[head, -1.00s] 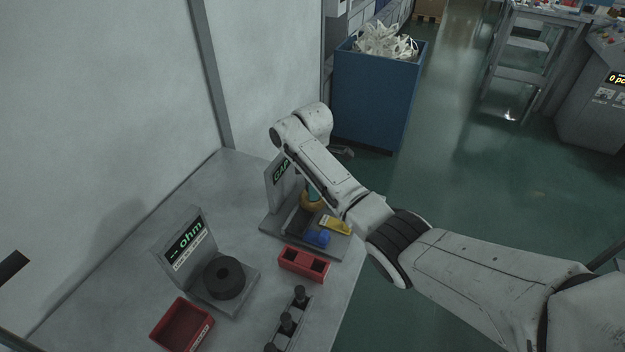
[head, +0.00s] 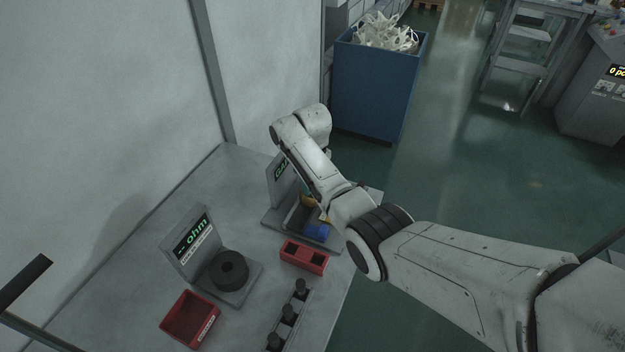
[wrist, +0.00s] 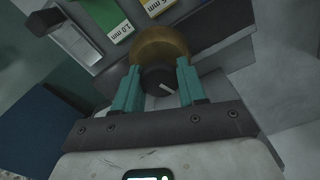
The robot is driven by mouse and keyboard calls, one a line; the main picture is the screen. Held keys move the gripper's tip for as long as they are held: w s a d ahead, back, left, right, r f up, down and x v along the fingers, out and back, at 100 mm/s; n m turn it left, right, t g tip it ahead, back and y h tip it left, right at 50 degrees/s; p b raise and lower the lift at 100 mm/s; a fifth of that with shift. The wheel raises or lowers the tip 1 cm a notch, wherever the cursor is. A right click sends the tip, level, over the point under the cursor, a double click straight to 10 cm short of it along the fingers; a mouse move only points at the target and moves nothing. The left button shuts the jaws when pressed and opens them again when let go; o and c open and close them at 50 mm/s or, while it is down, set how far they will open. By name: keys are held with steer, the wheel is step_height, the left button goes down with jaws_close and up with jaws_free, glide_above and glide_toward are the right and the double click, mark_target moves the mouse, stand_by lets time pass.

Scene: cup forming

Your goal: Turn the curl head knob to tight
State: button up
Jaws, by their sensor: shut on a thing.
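The curl head is brass-coloured and round in the wrist view (wrist: 160,45). A dark knob (wrist: 157,80) with a white pointer line sits on its near side. My gripper (wrist: 159,70) has teal fingers on either side of the knob and is shut on it. The pointer slants down to the right in the wrist view. No scale or tight mark is readable. In the head view a small part of the brass head (head: 308,200) shows beside my arm, which hides the knob and fingers.
A blue block (head: 317,231) and a red two-hole holder (head: 304,257) lie close by. A blue bin (head: 372,90) stands beyond the table.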

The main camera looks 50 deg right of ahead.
steer(key=shift+m, duration=2.3)
steer(key=o, duration=1.1)
steer(key=shift+c, duration=0.2)
steer(key=shift+r, duration=0.1)
step_height(320, 180, up, 11)
steer(key=shift+f+b, duration=0.2)
steer(key=shift+b, duration=0.1)
